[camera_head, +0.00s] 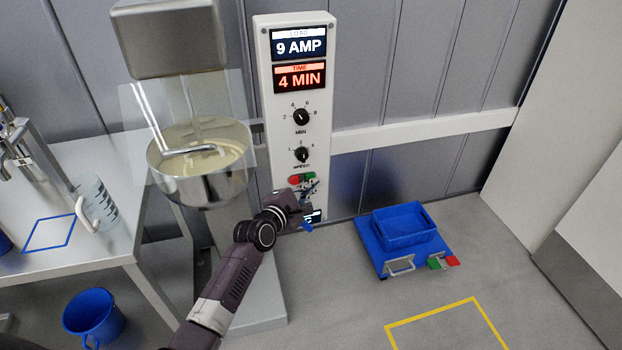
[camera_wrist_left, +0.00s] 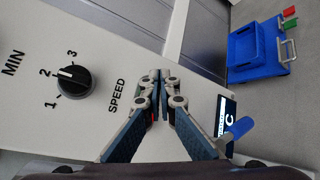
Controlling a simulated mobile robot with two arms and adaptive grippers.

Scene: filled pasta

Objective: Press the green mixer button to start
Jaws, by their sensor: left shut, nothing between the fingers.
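The mixer's white control panel (camera_head: 262,100) stands upright against the wall. The green button (camera_head: 311,177) and red button (camera_head: 295,180) sit low on it, below the speed knob (camera_head: 302,155). My left gripper (camera_head: 309,186) is shut and empty, in front of the panel at the buttons, partly covering them. In the left wrist view the shut fingers (camera_wrist_left: 161,76) hide the green button; a sliver of the red button (camera_wrist_left: 151,117) shows between them. I cannot tell whether the fingertips touch the button. The right gripper is out of view.
The mixer bowl (camera_head: 220,184) with pale contents stands left of the panel. Displays read 9 AMP (camera_head: 298,45) and 4 MIN (camera_head: 300,78). A small blue part (camera_wrist_left: 238,128) is beside the lower display. A blue crate (camera_head: 405,238) is on the right. A jug (camera_head: 100,205) stands on the left table.

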